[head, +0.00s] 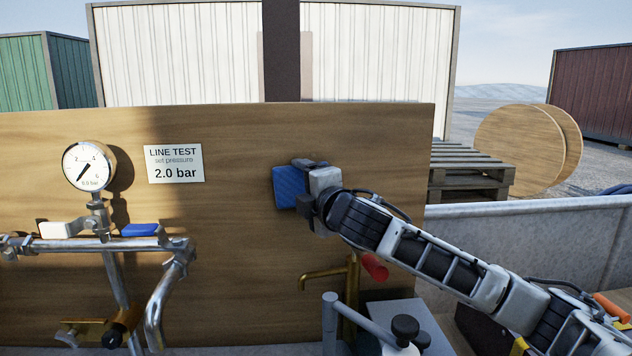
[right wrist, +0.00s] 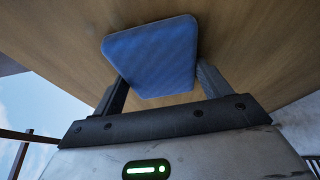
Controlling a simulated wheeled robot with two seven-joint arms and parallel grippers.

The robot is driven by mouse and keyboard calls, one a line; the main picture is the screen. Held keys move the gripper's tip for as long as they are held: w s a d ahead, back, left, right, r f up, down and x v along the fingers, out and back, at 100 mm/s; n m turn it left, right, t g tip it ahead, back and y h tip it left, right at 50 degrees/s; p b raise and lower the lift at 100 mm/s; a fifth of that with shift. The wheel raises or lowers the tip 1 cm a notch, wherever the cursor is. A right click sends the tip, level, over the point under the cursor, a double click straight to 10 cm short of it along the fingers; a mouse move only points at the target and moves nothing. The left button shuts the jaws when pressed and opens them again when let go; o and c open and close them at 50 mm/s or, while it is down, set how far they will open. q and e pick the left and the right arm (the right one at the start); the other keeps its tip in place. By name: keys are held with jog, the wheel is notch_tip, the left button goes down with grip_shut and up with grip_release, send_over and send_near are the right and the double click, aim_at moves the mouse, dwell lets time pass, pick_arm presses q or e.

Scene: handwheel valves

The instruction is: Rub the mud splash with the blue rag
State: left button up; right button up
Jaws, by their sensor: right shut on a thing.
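The blue rag (head: 289,187) is a flat blue pad held up at the wooden board (head: 240,130), right of the white sign. My right gripper (head: 308,185) is shut on the rag. In the right wrist view the rag (right wrist: 152,55) sits between the two fingers (right wrist: 160,85), with the board's surface close behind it. I cannot tell whether the rag touches the board. No mud splash shows in either view; the rag and gripper cover part of the board. My left gripper is not in view.
A pressure gauge (head: 88,166) and steel pipes (head: 90,244) stand at the left, with a blue lever (head: 139,230). A brass tap (head: 325,274) and red handle (head: 375,266) lie below my right arm.

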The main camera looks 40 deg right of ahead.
jog(key=shift+w+a, duration=0.4)
jog(key=shift+a, duration=0.2)
jog(key=shift+r+p, duration=0.85)
jog(key=shift+p, duration=0.1)
jog(key=shift+s+d+b, duration=1.55)
jog(key=shift+s+d, duration=0.5)
jog(key=shift+d, duration=1.25)
jog(key=shift+w+a+p, duration=0.5)
jog(key=shift+w+a, duration=0.2)
jog(key=shift+a, duration=0.4)
jog(key=shift+w+a+p, duration=0.5)
jog(key=shift+w+a, duration=0.15)
jog(key=shift+a, duration=0.5)
jog(key=shift+w+a+p, duration=0.5)
jog(key=shift+w+a, duration=0.2)
jog(key=shift+a, duration=0.4)
jog(key=shift+s+f, duration=0.1)
